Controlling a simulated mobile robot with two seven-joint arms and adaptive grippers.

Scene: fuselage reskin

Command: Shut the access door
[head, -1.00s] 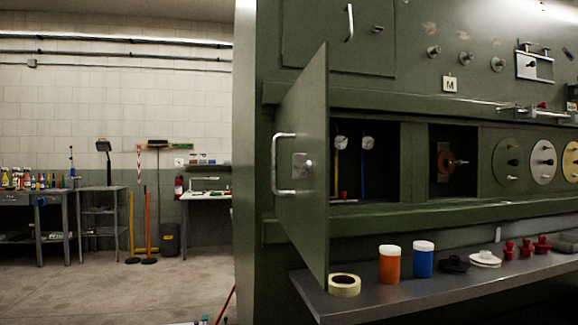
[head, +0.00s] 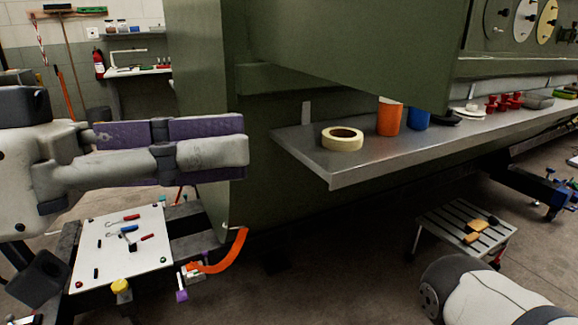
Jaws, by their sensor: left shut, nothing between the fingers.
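The green access door (head: 360,50) hangs into the upper middle of the head view, standing out over the shelf. Only its lower part shows; its handle and upper part are out of the picture. It covers the tops of an orange jar and a blue jar. My left gripper (head: 246,152) comes in from the left, shut and empty, with purple pads. In the picture it lies below and left of the door's lower edge, in front of the green wall (head: 205,60). I cannot tell its depth from the door. My right gripper is out of view.
A grey shelf (head: 340,172) below the door carries a tape roll (head: 342,139), an orange jar (head: 390,119), a blue jar (head: 419,120) and red knobs. A white tool board (head: 122,250) lies at lower left. A slatted step (head: 466,232) stands on the floor at right.

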